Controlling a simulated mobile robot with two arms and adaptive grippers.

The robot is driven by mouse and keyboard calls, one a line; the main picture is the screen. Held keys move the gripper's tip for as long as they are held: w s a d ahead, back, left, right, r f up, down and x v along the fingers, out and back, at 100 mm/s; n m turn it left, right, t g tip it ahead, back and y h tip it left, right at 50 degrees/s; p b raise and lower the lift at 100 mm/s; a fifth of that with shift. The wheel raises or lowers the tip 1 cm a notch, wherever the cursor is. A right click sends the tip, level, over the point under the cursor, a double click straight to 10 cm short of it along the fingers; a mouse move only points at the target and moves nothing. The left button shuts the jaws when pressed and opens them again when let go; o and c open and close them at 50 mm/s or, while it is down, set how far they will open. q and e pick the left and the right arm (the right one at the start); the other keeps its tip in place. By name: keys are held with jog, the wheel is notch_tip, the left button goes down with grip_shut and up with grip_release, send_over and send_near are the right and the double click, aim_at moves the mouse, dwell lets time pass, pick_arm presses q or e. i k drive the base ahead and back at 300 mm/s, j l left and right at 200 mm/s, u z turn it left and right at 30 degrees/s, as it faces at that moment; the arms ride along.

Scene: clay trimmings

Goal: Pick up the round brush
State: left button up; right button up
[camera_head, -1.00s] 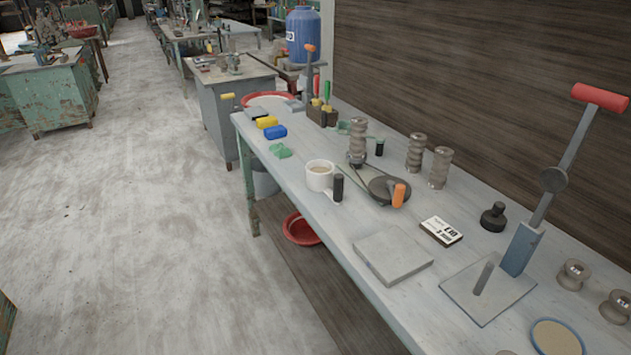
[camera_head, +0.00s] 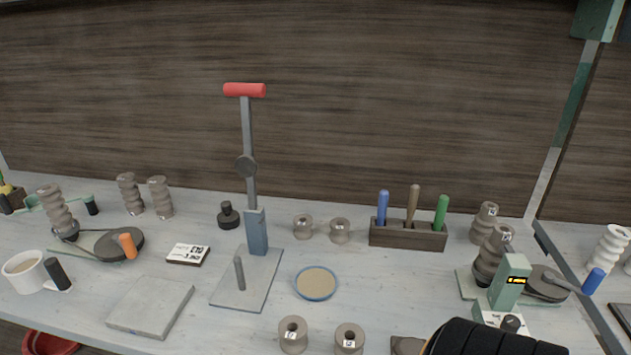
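I cannot make out a round brush for certain in the head view. A dark wooden holder (camera_head: 408,237) stands on the bench right of centre, near the back wall. It holds three upright tools: one with a blue handle (camera_head: 382,208), one with a brown handle (camera_head: 412,205) and one with a green handle (camera_head: 441,212). Their lower ends are hidden in the holder, so I cannot tell which tools they are. Neither of my grippers is in view.
A lever press with a red grip (camera_head: 244,90) stands left of centre. A shallow blue-rimmed dish (camera_head: 316,283), grey spools (camera_head: 293,334) and a grey slab (camera_head: 150,306) lie on the bench. A green device (camera_head: 510,283) is at the right. A black ribbed shape (camera_head: 490,340) cuts into the lower edge.

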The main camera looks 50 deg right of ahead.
aim_at(384, 195)
jog(key=z, duration=2)
